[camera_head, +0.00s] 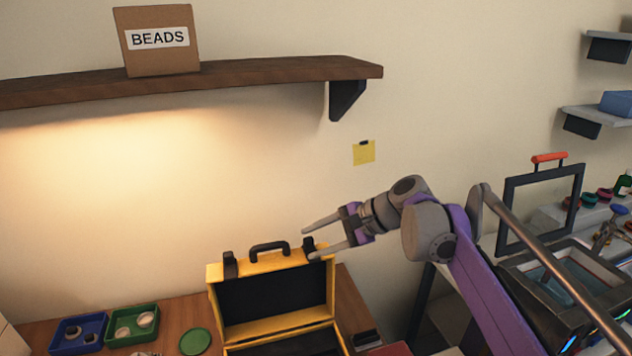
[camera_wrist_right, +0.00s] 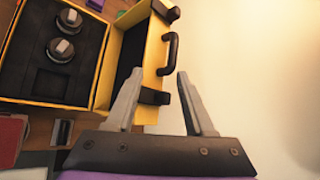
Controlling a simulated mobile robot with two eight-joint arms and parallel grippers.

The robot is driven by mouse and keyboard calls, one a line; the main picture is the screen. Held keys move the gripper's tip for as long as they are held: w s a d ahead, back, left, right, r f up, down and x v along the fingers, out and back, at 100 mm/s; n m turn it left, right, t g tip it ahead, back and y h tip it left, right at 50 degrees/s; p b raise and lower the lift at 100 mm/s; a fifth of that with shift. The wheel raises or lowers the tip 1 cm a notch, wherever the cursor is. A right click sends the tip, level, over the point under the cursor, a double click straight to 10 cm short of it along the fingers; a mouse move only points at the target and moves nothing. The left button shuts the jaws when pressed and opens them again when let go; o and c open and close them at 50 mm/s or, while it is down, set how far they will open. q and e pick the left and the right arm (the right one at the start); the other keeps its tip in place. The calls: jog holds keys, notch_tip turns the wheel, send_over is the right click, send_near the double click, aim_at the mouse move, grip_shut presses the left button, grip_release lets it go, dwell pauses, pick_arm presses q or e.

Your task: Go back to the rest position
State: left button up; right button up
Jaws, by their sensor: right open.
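My right gripper (camera_head: 318,240) is open and empty, raised in front of the wall, near the lid of a yellow case. It also shows in the right wrist view (camera_wrist_right: 158,98), fingers apart, with the case's black handle beyond them. The yellow case (camera_head: 216,306) stands open on the wooden table, lid up, black inside. In the right wrist view the case (camera_wrist_right: 104,70) holds two round knob-topped parts in dark foam, beside an empty square recess. My left gripper is not in view.
A blue tray (camera_head: 58,349) and a green tray (camera_head: 110,341) with small parts sit on the table by a green disc (camera_head: 195,342). A wooden shelf (camera_head: 270,72) bears a BEADS box (camera_head: 160,58). A dark frame (camera_head: 508,215) stands at right. Wall space left of my gripper is clear.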

jog(key=s+d+f+n+t+h, duration=0.1)
jog(key=s+d+f+n+h, duration=0.2)
jog(key=s+d+f, duration=0.3)
jog(key=s+d+f+n+t+h, duration=0.1)
jog(key=s+d+f+n+h, duration=0.3)
jog(key=s, duration=0.8)
jog(key=s+d+f+n+t+h, duration=0.1)
jog(key=s+d+f+n+h, duration=0.2)
jog(key=s+d+f, duration=0.5)
notch_tip(320, 180, down, 4)
jog(key=shift+s+d+f+n, duration=0.1)
jog(key=shift+s+d+n, duration=0.25)
jog(key=shift+s, duration=0.1)
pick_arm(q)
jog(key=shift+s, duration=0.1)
